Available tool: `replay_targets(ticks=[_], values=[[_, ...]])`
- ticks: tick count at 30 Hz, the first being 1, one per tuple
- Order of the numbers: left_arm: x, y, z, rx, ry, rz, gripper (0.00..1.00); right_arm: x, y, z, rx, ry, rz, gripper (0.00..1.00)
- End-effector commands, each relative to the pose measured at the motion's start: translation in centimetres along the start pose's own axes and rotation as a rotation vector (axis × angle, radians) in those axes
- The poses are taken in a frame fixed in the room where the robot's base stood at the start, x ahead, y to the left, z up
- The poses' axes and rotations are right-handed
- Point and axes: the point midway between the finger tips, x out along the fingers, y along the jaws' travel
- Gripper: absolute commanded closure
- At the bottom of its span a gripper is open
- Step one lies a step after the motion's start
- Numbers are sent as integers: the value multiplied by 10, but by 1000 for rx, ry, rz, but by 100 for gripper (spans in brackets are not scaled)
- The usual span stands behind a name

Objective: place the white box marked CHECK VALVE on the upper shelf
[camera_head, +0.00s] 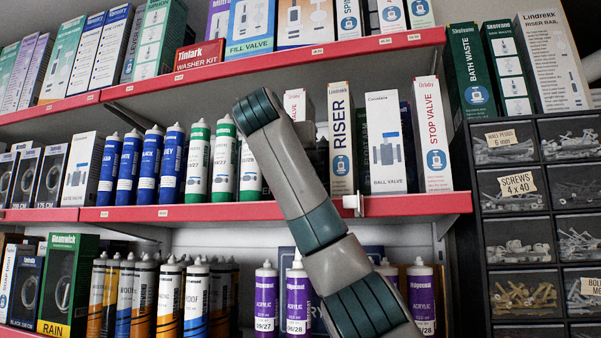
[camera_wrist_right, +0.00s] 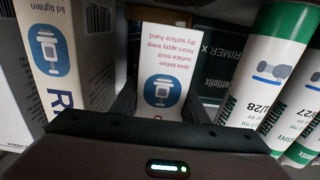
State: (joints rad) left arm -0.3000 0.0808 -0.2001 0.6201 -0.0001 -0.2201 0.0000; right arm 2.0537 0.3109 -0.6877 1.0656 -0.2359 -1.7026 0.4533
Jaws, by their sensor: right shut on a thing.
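My right arm reaches up to the middle shelf in the head view, and its wrist hides the gripper there. In the right wrist view my right gripper (camera_wrist_right: 160,105) is shut on a white box (camera_wrist_right: 165,65) with a blue round emblem and upside-down small print. Its CHECK VALVE marking cannot be read. A white box top with pink lettering (camera_head: 297,104) shows behind my wrist in the head view, apparently the same box. It stands between green-capped tubes and the RISER box. The upper shelf (camera_head: 300,56) has a red front edge. My left gripper is not in view.
The RISER box (camera_head: 341,140) and green-and-white tubes (camera_head: 223,160) flank the grip closely. The upper shelf is crowded with tall boxes; a low red WASHER KIT box (camera_head: 200,55) sits at its edge. A dark drawer cabinet (camera_head: 480,225) stands at the right.

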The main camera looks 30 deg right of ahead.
Motion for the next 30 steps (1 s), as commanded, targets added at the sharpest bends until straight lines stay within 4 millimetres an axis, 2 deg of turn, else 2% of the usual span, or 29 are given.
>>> replay_targets(ticks=[10,15,28,29,30], values=[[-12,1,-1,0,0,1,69,1,0,28,-2,2,0,88],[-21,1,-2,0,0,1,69,4,0,34,-1,1,1,88],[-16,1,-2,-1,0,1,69,4,0,41,0,0,0,88],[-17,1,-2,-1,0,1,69,4,0,40,-1,-1,0,55],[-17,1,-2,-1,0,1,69,4,0,39,-1,-1,0,45]])
